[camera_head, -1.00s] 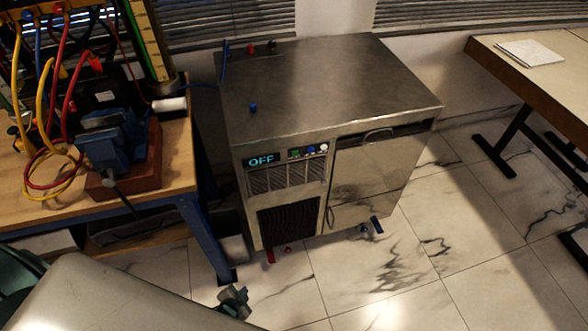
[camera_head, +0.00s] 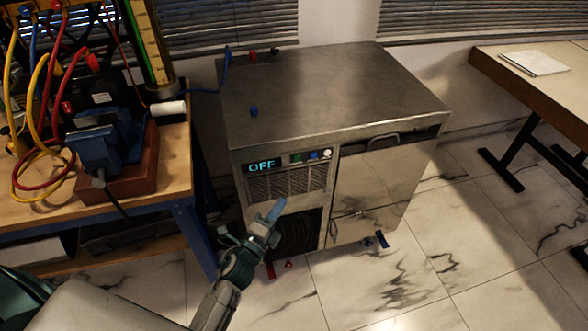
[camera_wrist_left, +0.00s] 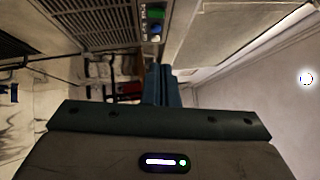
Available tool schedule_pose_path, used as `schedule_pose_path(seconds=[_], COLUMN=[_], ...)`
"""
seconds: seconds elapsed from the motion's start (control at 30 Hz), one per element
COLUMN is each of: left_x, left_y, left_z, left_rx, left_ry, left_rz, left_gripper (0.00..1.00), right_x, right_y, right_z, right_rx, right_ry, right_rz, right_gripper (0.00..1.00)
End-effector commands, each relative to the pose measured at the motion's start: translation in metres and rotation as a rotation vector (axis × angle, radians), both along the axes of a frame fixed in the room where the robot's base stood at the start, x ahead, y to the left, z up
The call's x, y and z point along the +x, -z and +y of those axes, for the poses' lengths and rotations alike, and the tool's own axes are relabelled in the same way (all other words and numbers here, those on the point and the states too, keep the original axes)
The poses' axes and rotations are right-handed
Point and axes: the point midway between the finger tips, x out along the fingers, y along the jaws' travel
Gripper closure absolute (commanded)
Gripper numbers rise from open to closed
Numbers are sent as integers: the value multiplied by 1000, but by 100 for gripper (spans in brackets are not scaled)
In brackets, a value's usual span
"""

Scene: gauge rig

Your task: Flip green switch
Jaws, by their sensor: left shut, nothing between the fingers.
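The green switch (camera_head: 296,159) is on the upper front panel of a steel cabinet (camera_head: 330,85), just right of a display (camera_head: 261,166) reading OFF. It also shows in the left wrist view (camera_wrist_left: 155,13), near the top, above a blue button (camera_wrist_left: 155,29). My left gripper (camera_head: 277,208) is shut and empty, in front of the cabinet's lower grille, below the switch and apart from it. Its blue fingers (camera_wrist_left: 159,84) are together in the left wrist view. My right gripper is not in view.
A blue button (camera_head: 314,155) and a white knob (camera_head: 327,154) sit right of the green switch. A wooden bench (camera_head: 50,206) with a blue vise (camera_head: 97,148) and cables stands at left. Another table (camera_head: 560,92) is at right.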

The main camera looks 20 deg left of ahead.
Motion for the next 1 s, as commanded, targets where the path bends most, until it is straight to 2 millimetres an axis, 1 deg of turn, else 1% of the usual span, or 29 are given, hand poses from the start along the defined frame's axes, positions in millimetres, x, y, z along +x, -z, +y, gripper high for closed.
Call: schedule_pose_path(seconds=[0.2, 0.27, 0.37, 0.47, 0.6, 0.8, 0.9, 1.0], left_x=[2, 5, 15, 30, 60, 99, 112, 122], left_y=[0, -1, -4, -7, -11, -15, -17, -19], left_z=[0, -1, -3, -6, -12, -20, -10, -3], left_rx=[-3, -4, -4, -4, -5, -5, -2, -2], left_ry=[-1, -1, -1, -1, -1, 0, -1, -1], left_rz=[2, 3, 1, 1, 1, 2, 2, 3], left_gripper=[100, 100, 100, 100, 100, 100, 100, 100], right_x=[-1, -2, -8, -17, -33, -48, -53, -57], right_y=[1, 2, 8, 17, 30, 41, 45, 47], right_z=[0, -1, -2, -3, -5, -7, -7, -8], right_rx=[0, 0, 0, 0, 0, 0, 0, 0], right_ry=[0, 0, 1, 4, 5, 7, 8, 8], right_rz=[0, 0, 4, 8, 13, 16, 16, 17], right_gripper=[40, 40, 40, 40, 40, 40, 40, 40])
